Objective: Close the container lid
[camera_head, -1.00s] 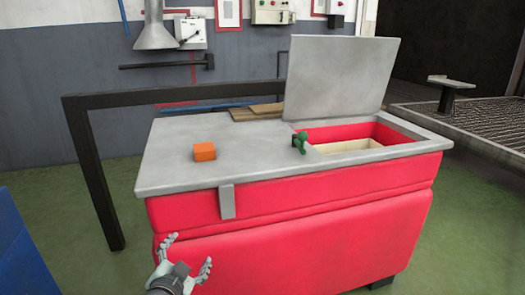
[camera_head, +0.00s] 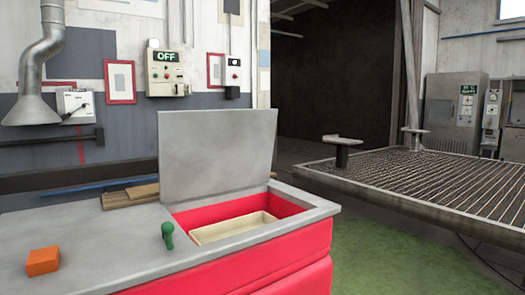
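The red container (camera_head: 300,247) with a grey top stands in the lower left of the head view. Its grey lid (camera_head: 217,155) stands open, nearly upright, at the back edge of the opening. Inside the opening is a pale tray or box (camera_head: 232,228). Neither of my grippers shows in the head view now.
An orange block (camera_head: 43,261) and a green knob-like object (camera_head: 168,236) are on the grey top. Wooden boards (camera_head: 130,196) lie behind it. A metal grate platform (camera_head: 430,180) stands to the right. Green floor (camera_head: 385,255) is free between them.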

